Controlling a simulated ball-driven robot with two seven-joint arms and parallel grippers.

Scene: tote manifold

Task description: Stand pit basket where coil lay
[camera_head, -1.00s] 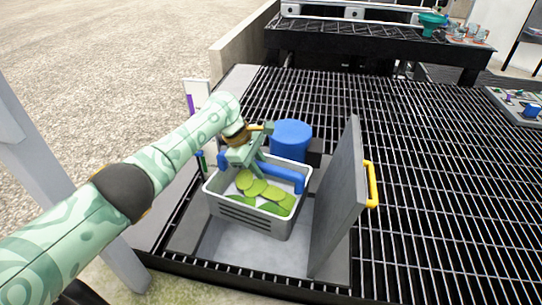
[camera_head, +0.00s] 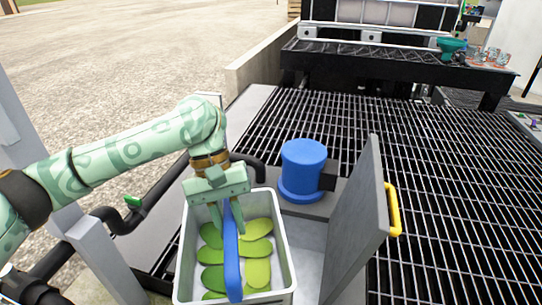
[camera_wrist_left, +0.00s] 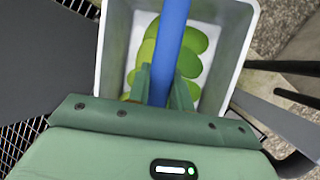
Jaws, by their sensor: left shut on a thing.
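The pit basket (camera_head: 283,248) is a light grey bin with a blue bar handle (camera_head: 232,262) and several flat green pads (camera_head: 257,248) inside. My left gripper (camera_head: 228,222) is shut on the blue handle and holds the basket at the near side of the pit opening. In the left wrist view the gripper (camera_wrist_left: 160,85) closes around the blue handle (camera_wrist_left: 172,30), with the basket's wall (camera_wrist_left: 115,40) around the green pads. I see no coil. The basket's underside is hidden. My right gripper is not in view.
A blue capped cylinder (camera_head: 303,165) stands behind the basket. An open grey hatch lid (camera_head: 355,225) with a yellow handle (camera_head: 392,210) stands upright to the right. Black grating (camera_head: 440,200) spreads beyond it. A dark pipe (camera_head: 85,228) runs at left.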

